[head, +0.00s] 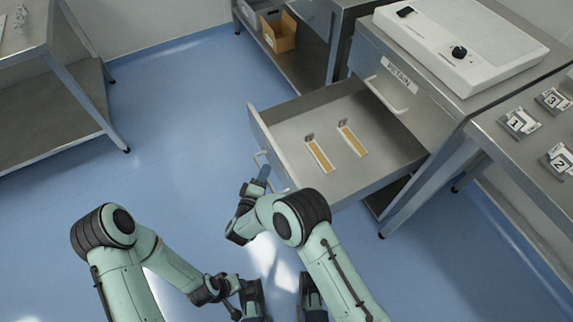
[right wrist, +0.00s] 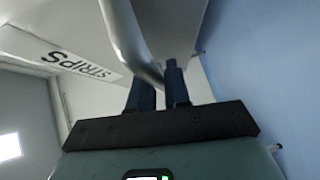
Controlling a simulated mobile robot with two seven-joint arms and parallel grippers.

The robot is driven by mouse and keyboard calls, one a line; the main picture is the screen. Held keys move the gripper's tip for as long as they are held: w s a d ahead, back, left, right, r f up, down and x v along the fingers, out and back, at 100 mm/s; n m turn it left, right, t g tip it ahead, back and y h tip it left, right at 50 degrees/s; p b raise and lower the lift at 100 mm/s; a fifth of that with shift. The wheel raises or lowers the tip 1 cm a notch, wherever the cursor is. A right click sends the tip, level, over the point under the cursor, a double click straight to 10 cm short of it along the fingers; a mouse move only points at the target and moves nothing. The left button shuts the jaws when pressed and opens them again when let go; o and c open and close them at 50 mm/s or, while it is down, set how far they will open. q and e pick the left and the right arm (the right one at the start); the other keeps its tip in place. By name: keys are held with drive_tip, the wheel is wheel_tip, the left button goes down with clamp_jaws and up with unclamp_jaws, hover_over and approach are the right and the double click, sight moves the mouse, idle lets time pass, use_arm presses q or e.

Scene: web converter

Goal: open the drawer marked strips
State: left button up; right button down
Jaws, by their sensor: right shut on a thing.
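The drawer marked strips (head: 288,126) stands pulled far out of the metal cabinet. Two strips, orange and white with small grey ends (head: 319,155) (head: 352,139), lie inside it. Its label (right wrist: 82,65) reads STRIPS in the right wrist view. My right gripper (head: 264,172) is at the drawer front, its dark fingers (right wrist: 158,84) shut on the drawer's curved metal handle (right wrist: 136,42). My left gripper (head: 247,302) is low in the head view, away from the drawer; its fingers are too unclear to judge.
A shut drawer with its own label (head: 401,74) and handle sits above the open one. A white device (head: 462,42) stands on the cabinet top. Numbered holders (head: 519,122) are on the right table. An open cardboard box (head: 279,33) is on a shelf behind. Blue floor is clear left of the drawer.

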use_arm(q)
drive_tip(key=shift+w+a+f, duration=0.15)
drive_tip(key=shift+w, duration=0.1)
use_arm(e)
drive_tip(key=s+a, duration=0.3)
drive_tip(key=a, duration=0.4)
drive_tip(key=shift+a, duration=0.2)
drive_tip(key=c, duration=1.2)
unclamp_jaws()
